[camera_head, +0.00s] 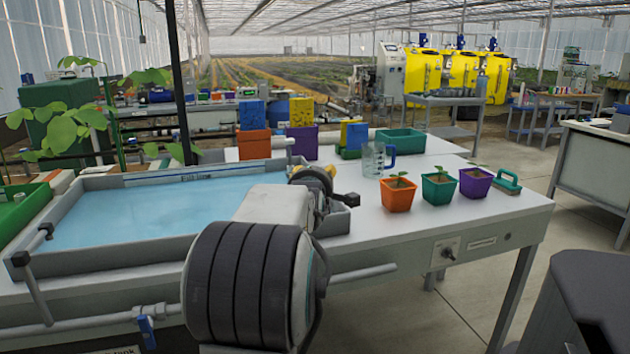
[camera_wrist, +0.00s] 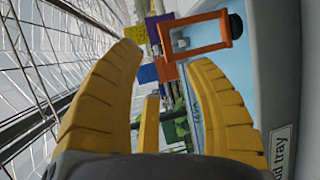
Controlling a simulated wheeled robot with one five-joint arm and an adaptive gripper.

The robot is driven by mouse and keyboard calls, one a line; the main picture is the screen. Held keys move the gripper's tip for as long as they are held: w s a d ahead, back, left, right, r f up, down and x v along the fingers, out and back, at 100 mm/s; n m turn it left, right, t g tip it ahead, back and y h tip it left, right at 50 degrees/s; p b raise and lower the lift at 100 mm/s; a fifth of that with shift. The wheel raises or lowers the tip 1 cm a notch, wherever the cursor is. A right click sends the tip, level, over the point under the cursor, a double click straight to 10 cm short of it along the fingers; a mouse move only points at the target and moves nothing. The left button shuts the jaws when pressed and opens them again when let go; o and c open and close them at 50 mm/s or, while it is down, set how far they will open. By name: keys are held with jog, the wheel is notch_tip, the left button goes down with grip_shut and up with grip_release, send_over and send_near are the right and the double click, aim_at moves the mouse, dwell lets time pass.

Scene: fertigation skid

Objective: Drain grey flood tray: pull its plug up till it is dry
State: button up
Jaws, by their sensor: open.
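The grey flood tray (camera_head: 120,260) stands on the bench at left in the head view and holds pale blue water. Its label (camera_wrist: 283,150), partly cut off, shows in the wrist view. An orange frame-shaped handle (camera_wrist: 222,30) stands at the tray, beyond my fingers in the wrist view; it looks like the plug's handle, but I cannot see a plug below it. My gripper (camera_wrist: 165,62) is open, with nothing between its yellow fingers, and apart from the handle. In the head view my gripper (camera_head: 318,180) is over the tray's right end, and my arm hides part of that end.
Orange (camera_head: 398,195), green (camera_head: 438,189) and purple (camera_head: 475,183) seedling pots stand on the bench right of the tray. A clear jug (camera_head: 373,160) is behind them. Orange (camera_head: 254,146) and purple (camera_head: 302,142) bins stand behind the tray. A blue-handled valve (camera_head: 146,332) is below the tray.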

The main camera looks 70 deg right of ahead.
jog(key=shift+v, duration=1.1)
